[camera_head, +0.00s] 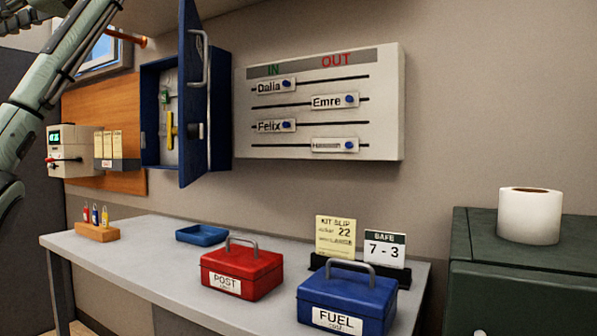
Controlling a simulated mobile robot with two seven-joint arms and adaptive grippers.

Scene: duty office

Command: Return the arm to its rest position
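My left arm (45,95) comes in at the left edge and runs up and out of the top of the head view. Its gripper is beyond the frame, so its fingers are hidden. My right arm and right gripper do not show. The blue key cabinet (160,120) on the wall has its door (193,100) standing open, to the right of my arm. A yellow item (169,130) hangs inside it.
A grey desk (150,265) bears a red POST box (240,270), a blue FUEL box (345,300), a blue tray (202,234) and a wooden block (97,232) with small padlocks. An IN/OUT board (320,105) hangs above. A paper roll (529,216) stands on a green cabinet (520,295).

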